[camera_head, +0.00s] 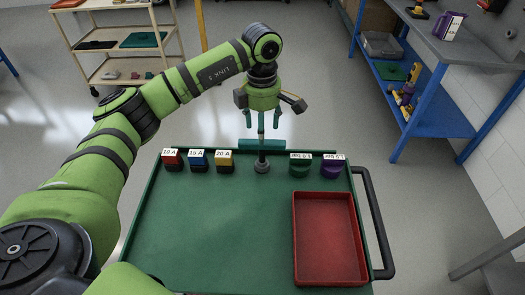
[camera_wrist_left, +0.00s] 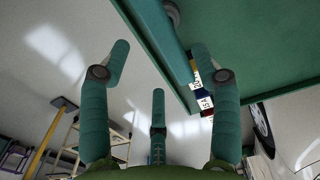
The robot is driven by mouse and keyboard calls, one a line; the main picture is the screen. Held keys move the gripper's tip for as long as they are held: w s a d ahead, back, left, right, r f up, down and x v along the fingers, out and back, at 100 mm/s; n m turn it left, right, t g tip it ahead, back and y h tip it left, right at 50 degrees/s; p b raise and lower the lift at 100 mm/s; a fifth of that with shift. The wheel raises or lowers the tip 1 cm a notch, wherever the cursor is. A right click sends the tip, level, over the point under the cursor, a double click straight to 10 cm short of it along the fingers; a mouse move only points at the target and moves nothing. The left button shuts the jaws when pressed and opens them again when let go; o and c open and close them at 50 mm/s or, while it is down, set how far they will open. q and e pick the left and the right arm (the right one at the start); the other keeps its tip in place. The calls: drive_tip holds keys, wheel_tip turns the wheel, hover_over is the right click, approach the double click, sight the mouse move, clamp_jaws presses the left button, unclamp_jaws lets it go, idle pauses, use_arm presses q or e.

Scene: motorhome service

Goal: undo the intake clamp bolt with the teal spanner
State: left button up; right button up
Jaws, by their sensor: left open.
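A teal crossbar (camera_head: 277,145), which looks like the teal spanner's handle, sits above a dark post with a grey round foot (camera_head: 262,167) at the far edge of the green trolley top (camera_head: 215,225). My left gripper (camera_head: 262,127) points down just above the bar, with its teal fingers spread and nothing held. I cannot tell whether a fingertip touches the bar. The left wrist view shows the fingers (camera_wrist_left: 158,75) apart, with the trolley edge beyond them. I cannot make out the intake clamp bolt. My right gripper is out of view.
Red (camera_head: 172,162), blue (camera_head: 198,162) and yellow (camera_head: 224,162) labelled blocks stand left of the post. Green (camera_head: 300,168) and purple (camera_head: 331,169) ones stand right. A red tray (camera_head: 297,240) lies front right. A blue-framed bench (camera_head: 435,100) stands at right, a beige cart (camera_head: 122,62) behind.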

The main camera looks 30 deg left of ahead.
sight(262, 155)
use_arm(q)
drive_tip(key=f, duration=0.1)
drive_tip(key=f+p, duration=0.1)
drive_tip(key=f, duration=0.1)
drive_tip(key=f+p, duration=0.1)
drive_tip(key=shift+s+d+f, duration=0.15)
drive_tip(key=shift+s, duration=0.15)
drive_tip(key=shift+w+f, duration=0.1)
drive_tip(key=shift+f, duration=0.3)
drive_tip(key=shift+c, duration=0.8)
clamp_jaws()
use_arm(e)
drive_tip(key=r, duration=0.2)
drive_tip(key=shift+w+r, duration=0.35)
